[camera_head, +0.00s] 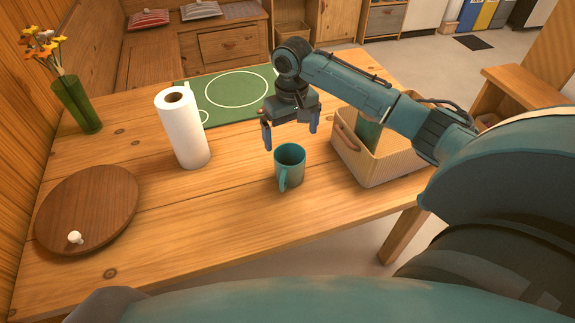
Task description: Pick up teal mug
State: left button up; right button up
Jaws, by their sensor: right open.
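The teal mug (291,166) stands upright on the wooden table (240,215), with its handle toward me. My right gripper (290,138) is open and empty, fingers pointing down. It hangs above and just behind the mug, with one finger to the left and one to the right. I cannot tell whether the fingers touch it, but they appear apart from it. My left gripper is not in view.
A woven basket (374,165) with a green item inside stands close to the right of the mug. A paper towel roll (183,128) stands to the left. A round wooden lid (87,208), a green vase (77,104) and a green mat (225,94) are also on the table. The front middle is clear.

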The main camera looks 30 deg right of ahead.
aim_at(290, 158)
jog(key=shift+s+a+f, duration=0.1)
jog(key=shift+f, duration=2.05)
jog(key=shift+s+a+f, duration=0.1)
jog(key=shift+f, duration=2.05)
jog(key=shift+c, duration=0.4)
jog(key=shift+r, duration=0.1)
jog(key=c, duration=1.2)
